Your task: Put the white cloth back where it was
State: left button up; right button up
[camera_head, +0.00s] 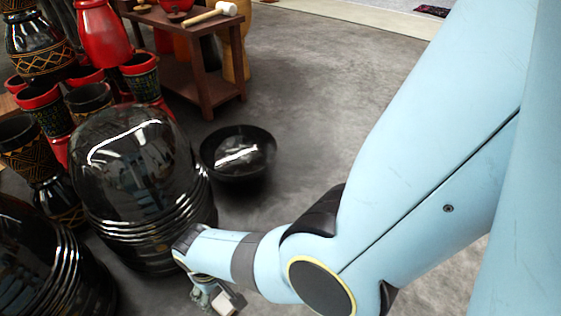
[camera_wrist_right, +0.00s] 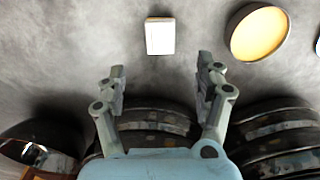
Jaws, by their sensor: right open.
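A small white rectangular piece (camera_wrist_right: 160,36) lies on the grey floor in the right wrist view, beyond my fingertips and roughly in line with the gap between them. It may be the white cloth; it looks flat, and I cannot tell its material. A white piece also shows low in the head view (camera_head: 224,303), partly covered by my gripper. My right gripper (camera_wrist_right: 161,66) is open and empty, with its two fingers spread and apart from the white piece. In the head view the right gripper (camera_head: 203,294) is small and partly cut off. My left gripper is not in view.
A large shiny black drum (camera_head: 135,165) stands close left of my right wrist. A black bowl (camera_head: 238,165) sits on the floor behind. Goblet drums (camera_head: 40,110) crowd the left. A brown low table (camera_head: 190,75) holds a mallet (camera_head: 212,18). The middle floor is clear.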

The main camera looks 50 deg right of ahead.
jog(key=s+d+r+t, duration=0.3)
jog(key=s+d+r, duration=0.3)
jog(key=s+d, duration=0.35)
jog(key=s+r+t, duration=0.1)
jog(key=s+r, duration=0.2)
jog(key=r, duration=0.7)
jog(key=s+d+r+t, duration=0.1)
jog(key=s+r, duration=0.2)
jog(key=r, duration=0.7)
jog(key=shift+s+d+r+n+t, duration=0.2)
jog(key=shift+s+d+n+t, duration=0.05)
jog(key=shift+d+n+t, duration=0.05)
pick_arm(q)
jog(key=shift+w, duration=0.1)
jog(key=shift+p, duration=0.35)
pick_arm(e)
jog(key=shift+f, duration=0.1)
